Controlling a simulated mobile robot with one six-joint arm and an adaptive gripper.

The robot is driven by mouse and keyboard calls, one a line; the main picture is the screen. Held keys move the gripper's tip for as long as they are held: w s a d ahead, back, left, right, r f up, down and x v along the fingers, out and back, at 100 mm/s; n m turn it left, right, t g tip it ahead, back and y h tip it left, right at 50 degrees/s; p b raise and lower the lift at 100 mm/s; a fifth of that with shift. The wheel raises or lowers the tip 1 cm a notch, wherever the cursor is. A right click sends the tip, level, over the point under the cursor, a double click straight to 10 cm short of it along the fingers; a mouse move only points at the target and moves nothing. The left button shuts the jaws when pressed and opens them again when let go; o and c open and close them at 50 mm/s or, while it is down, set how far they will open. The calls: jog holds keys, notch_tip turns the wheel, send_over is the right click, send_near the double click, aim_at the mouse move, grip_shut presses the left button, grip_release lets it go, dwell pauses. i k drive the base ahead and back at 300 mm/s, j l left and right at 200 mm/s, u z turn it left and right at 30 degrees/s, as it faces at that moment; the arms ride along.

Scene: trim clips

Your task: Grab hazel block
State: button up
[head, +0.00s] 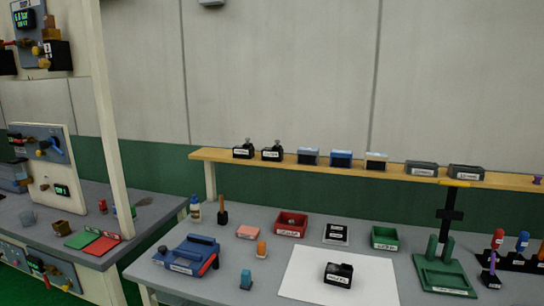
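A small brown block (62,228) sits on the left bench, behind a green mat; its colour comes closest to hazel, but I cannot tell for sure that it is the hazel block. On the main table stand a small orange block (261,249) and a blue block (246,280). A flat pink block (248,232) lies behind them. My gripper is not in view.
A white sheet (300,285) on the main table bears a black labelled box (338,274). A blue fixture (188,255), red bin (291,225), green bin (384,238) and green stand (443,275) surround it. A shelf (325,168) with labelled boxes runs behind. A cream post (107,130) rises at left.

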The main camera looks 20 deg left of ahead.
aim_at(335, 274)
jog(key=i+j+u, duration=0.25)
jog(key=i, duration=0.45)
jog(key=i+j+u, duration=0.1)
jog(key=i+u, duration=0.2)
jog(key=i, duration=0.4)
